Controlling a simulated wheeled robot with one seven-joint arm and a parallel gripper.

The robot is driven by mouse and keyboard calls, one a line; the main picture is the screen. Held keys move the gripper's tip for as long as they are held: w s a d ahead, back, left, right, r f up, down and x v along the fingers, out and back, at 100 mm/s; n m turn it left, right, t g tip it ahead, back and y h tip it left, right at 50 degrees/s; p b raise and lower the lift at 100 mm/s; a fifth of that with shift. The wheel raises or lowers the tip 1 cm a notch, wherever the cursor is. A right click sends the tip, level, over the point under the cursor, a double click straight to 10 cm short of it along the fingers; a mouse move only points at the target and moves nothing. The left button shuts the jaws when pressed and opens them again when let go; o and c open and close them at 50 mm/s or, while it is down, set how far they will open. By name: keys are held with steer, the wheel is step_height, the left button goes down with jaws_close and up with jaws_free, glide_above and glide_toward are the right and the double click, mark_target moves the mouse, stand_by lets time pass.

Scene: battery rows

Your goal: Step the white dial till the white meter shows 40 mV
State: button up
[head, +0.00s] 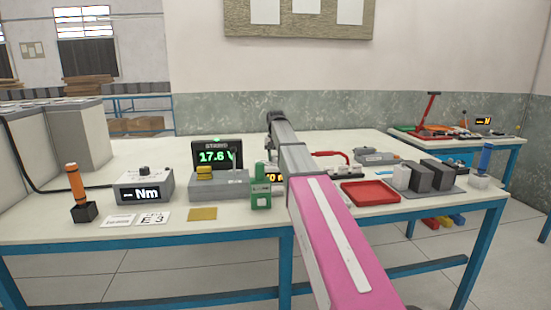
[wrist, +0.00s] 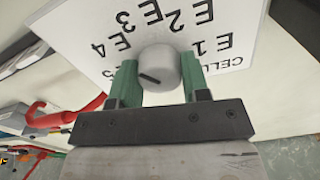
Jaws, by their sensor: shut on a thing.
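In the wrist view the pale grey-white dial (wrist: 165,61) stands on a white panel (wrist: 75,28) with CELL and E1 to E4 printed around it, upside down here. A short dark mark on the dial slants up to the left, roughly toward the E4 side. My gripper (wrist: 158,72) has its two green fingers shut on the dial, one at each side. In the head view my arm hides the gripper and dial. An amber readout (head: 271,177) shows partly beside my arm; its full figure is covered, and I cannot tell whether it is the white meter.
A dark meter (head: 217,153) reads 17.6 V in green. A grey box (head: 146,192) shows Nm. A green block (head: 261,197), a red tray (head: 369,193) and dark blocks (head: 418,178) stand on the table. In the wrist view a red curved handle (wrist: 75,116) lies left of my gripper.

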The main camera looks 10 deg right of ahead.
mark_target(276, 156)
steer(key=shift+n, duration=0.9)
steer(key=o, duration=0.9)
step_height(276, 156, up, 10)
steer(key=shift+f, duration=0.2)
steer(key=shift+r, duration=0.6)
